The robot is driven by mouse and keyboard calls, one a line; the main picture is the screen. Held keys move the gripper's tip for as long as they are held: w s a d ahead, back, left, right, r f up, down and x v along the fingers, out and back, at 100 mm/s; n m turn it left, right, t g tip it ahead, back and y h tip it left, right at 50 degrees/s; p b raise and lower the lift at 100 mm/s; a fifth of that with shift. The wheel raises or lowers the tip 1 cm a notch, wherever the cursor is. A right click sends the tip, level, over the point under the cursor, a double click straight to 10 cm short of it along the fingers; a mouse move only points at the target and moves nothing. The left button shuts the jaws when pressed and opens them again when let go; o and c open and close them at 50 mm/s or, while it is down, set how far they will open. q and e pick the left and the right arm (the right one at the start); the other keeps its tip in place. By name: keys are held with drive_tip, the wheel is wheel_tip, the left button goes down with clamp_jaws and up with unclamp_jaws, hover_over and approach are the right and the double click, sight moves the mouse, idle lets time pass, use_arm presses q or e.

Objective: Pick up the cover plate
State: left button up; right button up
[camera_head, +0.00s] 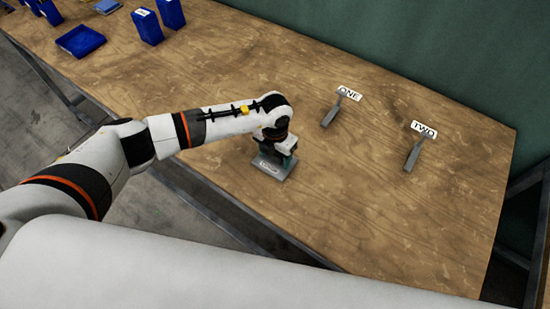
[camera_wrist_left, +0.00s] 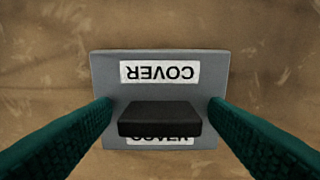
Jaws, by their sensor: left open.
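The cover plate (camera_head: 271,167) is a grey square plate lying on the wooden table, below my left gripper (camera_head: 276,150) in the head view. In the left wrist view the cover plate (camera_wrist_left: 105,70) has white COVER labels and a black raised block handle (camera_wrist_left: 160,118) at its middle. My left gripper (camera_wrist_left: 160,110) is open. Its two green fingers stand on either side of the handle, with a gap on both sides. The handle hides part of the lower label. My right gripper does not show in either view.
Two grey stands labelled ONE (camera_head: 331,114) and TWO (camera_head: 414,155) stand to the right on the table (camera_head: 370,200). Several blue containers (camera_head: 147,27) are at the far left. The table between the gripper and the stands is clear. A green wall (camera_head: 420,45) rises behind.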

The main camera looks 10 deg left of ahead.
use_arm(q)
drive_tip(key=c, duration=1.5)
drive_tip(key=shift+o, duration=0.2)
drive_tip(key=shift+r, duration=0.15)
